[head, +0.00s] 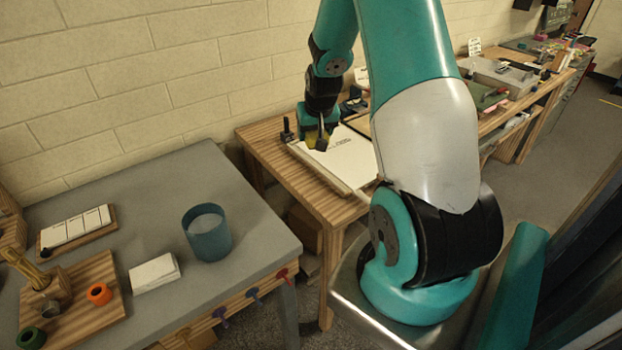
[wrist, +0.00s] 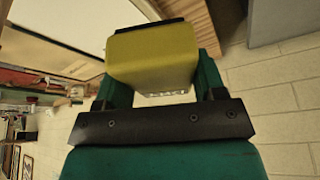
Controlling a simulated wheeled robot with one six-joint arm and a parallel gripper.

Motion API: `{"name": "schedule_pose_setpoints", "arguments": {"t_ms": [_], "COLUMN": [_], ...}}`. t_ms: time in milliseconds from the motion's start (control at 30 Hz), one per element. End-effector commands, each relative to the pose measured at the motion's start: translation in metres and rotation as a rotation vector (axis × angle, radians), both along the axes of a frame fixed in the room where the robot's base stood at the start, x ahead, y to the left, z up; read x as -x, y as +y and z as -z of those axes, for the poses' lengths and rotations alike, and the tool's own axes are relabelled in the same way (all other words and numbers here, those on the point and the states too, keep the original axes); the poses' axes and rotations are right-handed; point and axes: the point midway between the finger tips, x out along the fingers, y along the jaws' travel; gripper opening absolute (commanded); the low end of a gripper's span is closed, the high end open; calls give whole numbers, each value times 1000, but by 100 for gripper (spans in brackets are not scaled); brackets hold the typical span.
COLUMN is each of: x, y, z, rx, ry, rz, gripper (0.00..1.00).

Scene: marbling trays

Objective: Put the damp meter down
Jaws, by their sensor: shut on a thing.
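The damp meter is a yellow block with a dark end (wrist: 150,55), held between the fingers of my gripper (wrist: 160,85) in the wrist view. In the head view my gripper (head: 318,132) is over the wooden table, with the yellow of the meter (head: 311,139) partly hidden by the dark fingers. Below it lies a white sheet on a board (head: 345,160). I cannot tell whether the meter touches the sheet.
A small black object (head: 287,130) stands left of my gripper on the wooden table (head: 262,150). A grey table (head: 150,200) at the left holds a blue cup (head: 207,238), a white block (head: 154,273) and a wooden board (head: 95,322) with rings. A gap separates the tables.

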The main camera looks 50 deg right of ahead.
Motion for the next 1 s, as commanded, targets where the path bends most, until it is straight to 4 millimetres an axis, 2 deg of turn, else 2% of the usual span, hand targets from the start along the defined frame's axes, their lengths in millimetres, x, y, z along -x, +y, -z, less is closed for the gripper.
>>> {"name": "schedule_pose_setpoints", "arguments": {"t_ms": [200,400,833,1000], "x": [3,2,0,0], "y": [-2,-1,1,0], "z": [62,107,155,160], "rx": [-4,-2,0,2], "ry": [7,3,0,-2], "rz": [4,2,-1,-1], "gripper": [45,45,45,45]}}
